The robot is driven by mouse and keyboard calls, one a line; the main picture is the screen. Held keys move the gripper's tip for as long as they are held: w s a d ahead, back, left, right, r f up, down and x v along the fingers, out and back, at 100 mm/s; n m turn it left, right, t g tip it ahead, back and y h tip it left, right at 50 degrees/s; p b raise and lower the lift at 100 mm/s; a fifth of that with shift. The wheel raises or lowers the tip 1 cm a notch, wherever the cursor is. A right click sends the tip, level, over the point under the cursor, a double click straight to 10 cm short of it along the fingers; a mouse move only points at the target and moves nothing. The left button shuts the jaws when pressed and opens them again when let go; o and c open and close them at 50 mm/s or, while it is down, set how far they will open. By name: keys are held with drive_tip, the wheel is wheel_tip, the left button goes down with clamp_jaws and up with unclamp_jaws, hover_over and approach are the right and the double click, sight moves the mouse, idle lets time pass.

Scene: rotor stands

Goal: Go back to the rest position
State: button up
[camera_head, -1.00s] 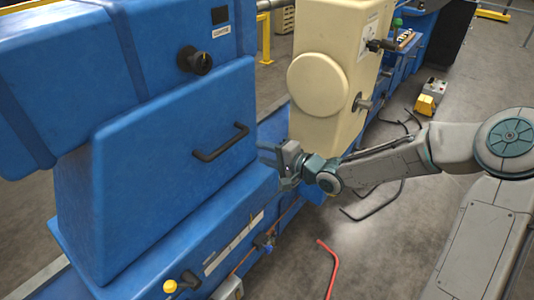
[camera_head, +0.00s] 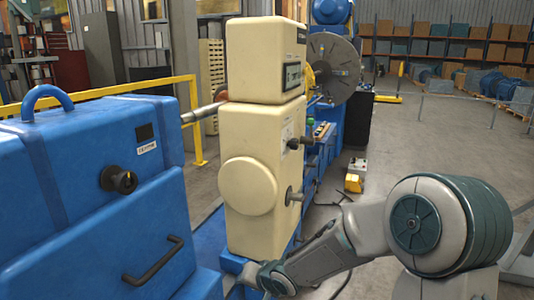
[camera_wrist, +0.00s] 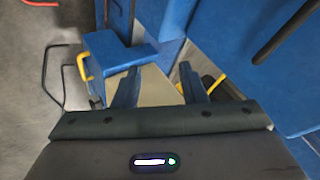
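My gripper (camera_head: 246,277) is low in the head view, in front of the foot of the cream machine housing (camera_head: 249,180) and right of the blue machine (camera_head: 100,200). In the wrist view its two fingers (camera_wrist: 159,84) stand apart with nothing held between them. A pale surface and blue parts show beyond the fingers. My arm comes in from the lower right of the head view. The fingertips are too small to make out clearly in the head view.
The blue machine carries a black handle (camera_head: 154,262) and a black knob (camera_head: 119,180). A yellow rail (camera_head: 195,120) stands behind. A yellow-and-grey box (camera_head: 355,176) is on the floor. Open grey floor lies right of the machines; shelves line the back.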

drive_tip(key=s+d+r+h, duration=0.3)
drive_tip(key=s+d, duration=0.1)
drive_tip(key=d, duration=0.3)
drive_tip(key=s+d+r+h, duration=0.3)
drive_tip(key=d, duration=0.5)
drive_tip(key=s+d+r+g, duration=0.1)
drive_tip(key=s+d+r, duration=0.1)
drive_tip(key=s, duration=0.6)
drive_tip(key=s+d+r+n+g, duration=0.1)
drive_tip(key=s+d+r+g, duration=0.1)
drive_tip(key=s, duration=0.6)
drive_tip(key=shift+d+r+n+g, duration=0.3)
drive_tip(key=shift+d+r, duration=0.1)
drive_tip(key=shift+r, duration=0.25)
